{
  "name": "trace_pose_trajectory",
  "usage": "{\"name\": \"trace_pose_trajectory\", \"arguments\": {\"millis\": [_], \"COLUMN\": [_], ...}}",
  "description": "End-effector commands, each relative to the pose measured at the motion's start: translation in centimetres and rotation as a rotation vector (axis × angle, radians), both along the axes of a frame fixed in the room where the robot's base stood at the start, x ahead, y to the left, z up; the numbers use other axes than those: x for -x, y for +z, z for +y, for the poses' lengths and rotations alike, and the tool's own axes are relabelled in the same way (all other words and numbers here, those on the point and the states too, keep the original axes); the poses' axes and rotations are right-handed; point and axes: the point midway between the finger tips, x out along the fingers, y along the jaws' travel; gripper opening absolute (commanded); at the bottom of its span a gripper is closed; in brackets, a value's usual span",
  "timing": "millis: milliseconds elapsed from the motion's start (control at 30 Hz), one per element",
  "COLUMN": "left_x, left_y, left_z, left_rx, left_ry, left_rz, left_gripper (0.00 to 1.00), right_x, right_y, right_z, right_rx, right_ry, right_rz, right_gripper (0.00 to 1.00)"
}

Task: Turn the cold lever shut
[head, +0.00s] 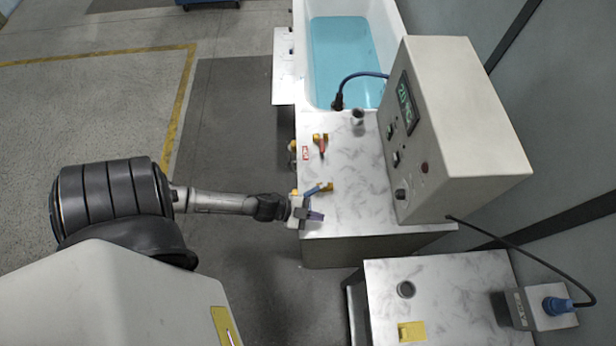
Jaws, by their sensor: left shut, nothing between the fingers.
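The cold lever (314,190) is blue and sits on a brass valve at the near left edge of the marble top (350,205). It slants up and to the right from my gripper. My left gripper (312,215) is shut and empty, close beside the lever's left end; I cannot tell whether they touch. A second valve with a red lever (322,144) stands farther back on the same edge, beside a small red label. My right gripper is not in view.
A beige control box (455,130) with a green display stands to the right. Behind is a white bathtub (385,40) with blue water and a blue hose (362,74). A lower marble table (460,300) stands in front, with a yellow block. The floor at left is clear.

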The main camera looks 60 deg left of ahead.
Motion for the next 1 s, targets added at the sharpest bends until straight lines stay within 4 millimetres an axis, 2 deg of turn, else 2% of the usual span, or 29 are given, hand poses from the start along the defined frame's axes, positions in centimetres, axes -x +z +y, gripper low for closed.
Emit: {"name": "trace_pose_trajectory", "arguments": {"millis": [33,167,233,267,300,400,500,700,900,1000], "left_x": [0.9,4.3,6.4,6.8,7.0,5.2,2.9,-0.6,-2.3,-2.7], "left_y": [-1.9,-4.5,-5.8,-6.6,-7.9,-9.6,-10.4,-10.7,-10.1,-9.7], "left_z": [1.2,4.0,6.1,7.3,9.0,12.6,15.5,20.8,24.7,26.0], "left_rx": [0.009,0.076,0.122,0.143,0.173,0.242,0.289,0.362,0.41,0.424], "left_ry": [-0.085,-0.327,-0.454,-0.502,-0.562,-0.643,-0.686,-0.756,-0.815,-0.836], "left_rz": [-0.007,0.005,0.037,0.051,0.068,0.08,0.079,0.077,0.078,0.08], "left_gripper": [0.0,0.0,0.0,0.0,0.0,0.0,0.0,0.0,0.0,0.0], "right_x": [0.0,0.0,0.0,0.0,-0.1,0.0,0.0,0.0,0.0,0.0], "right_y": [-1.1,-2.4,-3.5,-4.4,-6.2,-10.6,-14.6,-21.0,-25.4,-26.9], "right_z": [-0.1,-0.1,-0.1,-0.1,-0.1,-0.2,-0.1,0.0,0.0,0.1], "right_rx": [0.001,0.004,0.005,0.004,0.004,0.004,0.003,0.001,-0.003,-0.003], "right_ry": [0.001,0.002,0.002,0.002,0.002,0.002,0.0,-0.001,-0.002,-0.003], "right_rz": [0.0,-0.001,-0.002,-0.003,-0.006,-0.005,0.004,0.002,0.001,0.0], "right_gripper": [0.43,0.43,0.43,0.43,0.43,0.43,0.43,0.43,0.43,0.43]}}
